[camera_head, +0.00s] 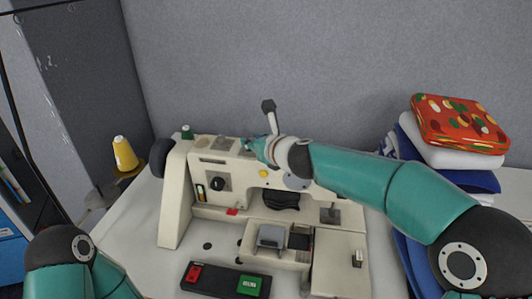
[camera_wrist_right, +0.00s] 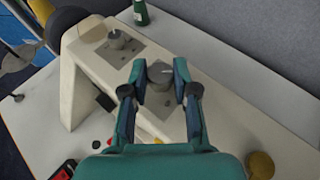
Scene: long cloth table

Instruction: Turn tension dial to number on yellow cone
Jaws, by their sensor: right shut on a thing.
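A cream sewing machine (camera_head: 180,200) stands on the table. My right gripper (camera_head: 254,147) reaches onto its top from the right. In the right wrist view my right gripper (camera_wrist_right: 161,72) is shut on a grey round dial (camera_wrist_right: 159,77) with a light pointer mark, one finger on each side. I cannot read numbers around it. A similar dial (camera_wrist_right: 117,38) sits farther along the top, free. A yellow thread cone (camera_head: 124,154) stands at the left, behind the machine; its number is not legible. My left arm shows at the lower left, but its gripper is out of view.
A green spool (camera_head: 187,132) stands behind the machine top. A black panel (camera_head: 224,281) with red and green buttons lies in front. Folded cloths (camera_head: 450,150) with a red patterned one on top are stacked at the right. A grey wall is behind.

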